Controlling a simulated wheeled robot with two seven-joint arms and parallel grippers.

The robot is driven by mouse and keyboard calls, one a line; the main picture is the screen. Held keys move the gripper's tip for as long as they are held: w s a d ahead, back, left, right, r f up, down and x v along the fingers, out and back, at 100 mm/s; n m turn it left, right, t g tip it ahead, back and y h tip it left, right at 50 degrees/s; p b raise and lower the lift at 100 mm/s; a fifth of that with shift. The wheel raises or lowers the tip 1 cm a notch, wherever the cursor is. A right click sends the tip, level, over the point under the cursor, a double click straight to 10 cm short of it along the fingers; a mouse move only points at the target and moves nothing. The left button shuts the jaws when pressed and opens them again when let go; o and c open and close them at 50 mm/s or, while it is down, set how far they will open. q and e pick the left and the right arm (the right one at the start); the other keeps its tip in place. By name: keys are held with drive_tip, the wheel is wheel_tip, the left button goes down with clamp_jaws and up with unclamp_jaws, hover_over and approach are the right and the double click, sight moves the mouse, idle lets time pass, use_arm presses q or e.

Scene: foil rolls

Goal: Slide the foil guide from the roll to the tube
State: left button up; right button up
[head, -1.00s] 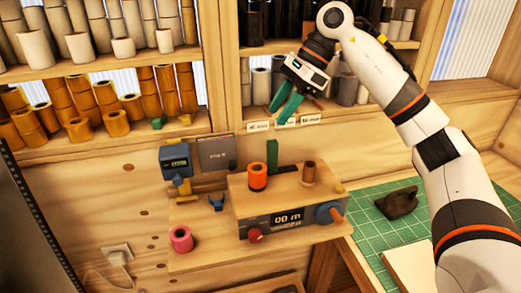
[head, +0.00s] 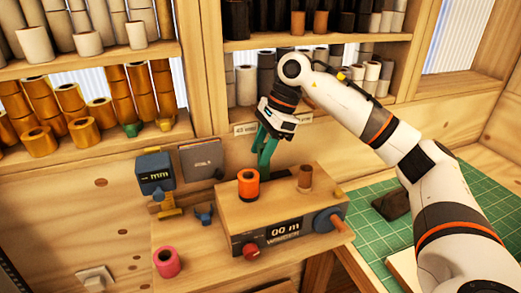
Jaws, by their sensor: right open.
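The winding machine (head: 228,212) is a wooden box with a "00 m" display. An orange roll (head: 248,187) stands upright on its top left, and a brown tube (head: 305,178) stands on its top right. The green foil guide (head: 267,158) is at the machine's back edge, behind and slightly right of the roll. My right gripper (head: 264,155) points down with its green fingers at the guide. The fingers and guide overlap in similar green, so I cannot tell whether they touch. The gripper is open. My left gripper is out of view.
A pink roll (head: 167,262) stands on the bench at front left. A blue "mm" gauge (head: 156,172) stands left of the machine. A green cutting mat (head: 375,235) with a dark lump lies at right. Shelves of rolls (head: 80,130) line the back.

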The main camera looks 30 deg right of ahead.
drive_tip(key=shift+a+f, duration=0.15)
drive_tip(key=shift+f, duration=0.35)
drive_tip(key=shift+a+f, duration=0.1)
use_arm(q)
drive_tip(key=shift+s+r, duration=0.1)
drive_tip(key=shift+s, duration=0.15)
use_arm(e)
clamp_jaws()
